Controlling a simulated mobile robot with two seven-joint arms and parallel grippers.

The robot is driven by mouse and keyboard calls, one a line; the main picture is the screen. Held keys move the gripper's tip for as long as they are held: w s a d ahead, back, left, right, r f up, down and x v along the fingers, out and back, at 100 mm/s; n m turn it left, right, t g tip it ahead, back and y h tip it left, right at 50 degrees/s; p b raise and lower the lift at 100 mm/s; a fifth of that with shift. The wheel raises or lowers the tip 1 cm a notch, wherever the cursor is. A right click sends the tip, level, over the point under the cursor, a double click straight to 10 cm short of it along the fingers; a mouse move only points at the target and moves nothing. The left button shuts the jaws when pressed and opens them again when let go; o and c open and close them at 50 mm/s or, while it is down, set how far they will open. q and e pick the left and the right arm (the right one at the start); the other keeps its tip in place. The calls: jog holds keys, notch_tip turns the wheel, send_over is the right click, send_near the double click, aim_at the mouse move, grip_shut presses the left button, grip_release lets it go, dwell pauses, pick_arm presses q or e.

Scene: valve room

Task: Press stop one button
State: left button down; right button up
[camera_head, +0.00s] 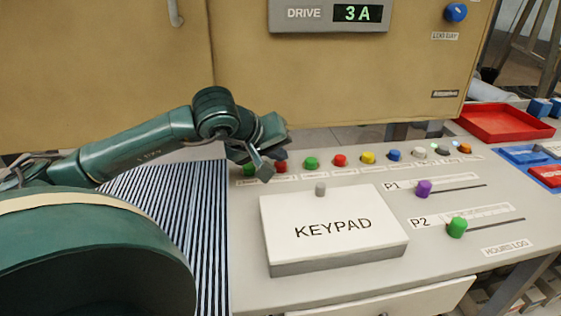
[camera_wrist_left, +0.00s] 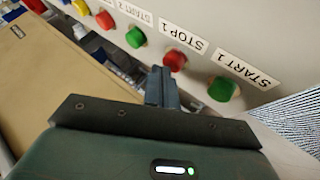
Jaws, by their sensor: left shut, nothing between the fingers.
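The stop one button is a red knob (camera_head: 280,168) in the back row of the desk, second from the left, partly hidden by my gripper in the head view. In the left wrist view the red button (camera_wrist_left: 174,61) sits by its "STOP 1" label (camera_wrist_left: 184,37). My left gripper (camera_head: 266,174) is shut and empty, with its fingers pointing down at the left end of the row. In the left wrist view the shut fingers (camera_wrist_left: 162,78) are just beside the red button; contact cannot be told. The green start one button (camera_wrist_left: 222,88) is on their other side. My right gripper is not in view.
More coloured buttons, including a green one (camera_head: 311,163) and a red one (camera_head: 340,160), continue the row to the right. A white keypad box (camera_head: 335,225) stands in front. The tan cabinet (camera_head: 330,90) rises behind. A striped panel (camera_head: 205,235) lies to the left.

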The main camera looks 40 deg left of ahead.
aim_at(277, 166)
pick_arm(q)
jog(key=shift+r, duration=0.6)
jog(key=shift+r, duration=0.15)
jog(key=shift+r+p, duration=1.25)
jog(key=shift+r, duration=1.15)
